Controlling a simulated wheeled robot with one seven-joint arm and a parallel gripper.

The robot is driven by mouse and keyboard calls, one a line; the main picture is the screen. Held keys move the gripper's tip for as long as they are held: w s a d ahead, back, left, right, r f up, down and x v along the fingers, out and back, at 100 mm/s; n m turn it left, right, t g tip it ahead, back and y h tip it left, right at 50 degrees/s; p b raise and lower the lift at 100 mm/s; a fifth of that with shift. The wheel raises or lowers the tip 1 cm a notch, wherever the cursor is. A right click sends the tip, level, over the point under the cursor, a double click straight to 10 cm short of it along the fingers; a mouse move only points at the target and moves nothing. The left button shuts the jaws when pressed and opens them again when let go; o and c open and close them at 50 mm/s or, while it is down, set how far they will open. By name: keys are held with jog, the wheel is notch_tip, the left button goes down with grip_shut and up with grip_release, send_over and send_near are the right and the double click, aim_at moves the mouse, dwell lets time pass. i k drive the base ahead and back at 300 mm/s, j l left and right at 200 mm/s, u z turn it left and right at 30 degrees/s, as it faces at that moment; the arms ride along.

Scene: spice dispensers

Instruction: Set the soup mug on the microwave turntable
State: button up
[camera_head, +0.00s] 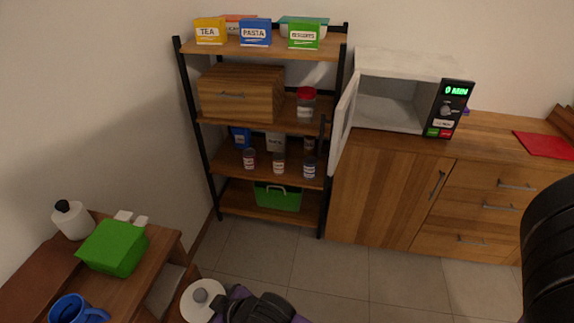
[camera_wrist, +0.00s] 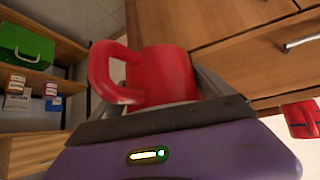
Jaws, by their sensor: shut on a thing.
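My gripper (camera_wrist: 160,112) is shut on a red mug (camera_wrist: 168,72) with a large loop handle (camera_wrist: 108,72). The mug fills the middle of the wrist view, with the grey fingers beside it. In the head view, dark and purple parts of my arm (camera_head: 262,306) show at the bottom edge; the mug cannot be made out there. The white microwave (camera_head: 405,65) stands on the wooden counter at the right, far from my gripper. Its door (camera_head: 343,122) is swung open to the left and its display reads 0 MIN. The turntable cannot be made out inside.
A black-framed shelf (camera_head: 187,110) with boxes and jars stands left of the microwave. A wooden cabinet (camera_head: 375,195) with drawers supports the microwave. A side table (camera_head: 165,245) at lower left holds a green container (camera_head: 112,250) and blue mug (camera_head: 72,312). The tiled floor between is clear.

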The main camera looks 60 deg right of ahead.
aim_at(385, 117)
jog(key=k+l+z, duration=0.1)
jog(key=k+z, duration=0.3)
jog(key=k, duration=0.15)
jog(key=z, duration=2.7)
jog(key=j+z, duration=0.25)
jog(key=j, duration=1.5)
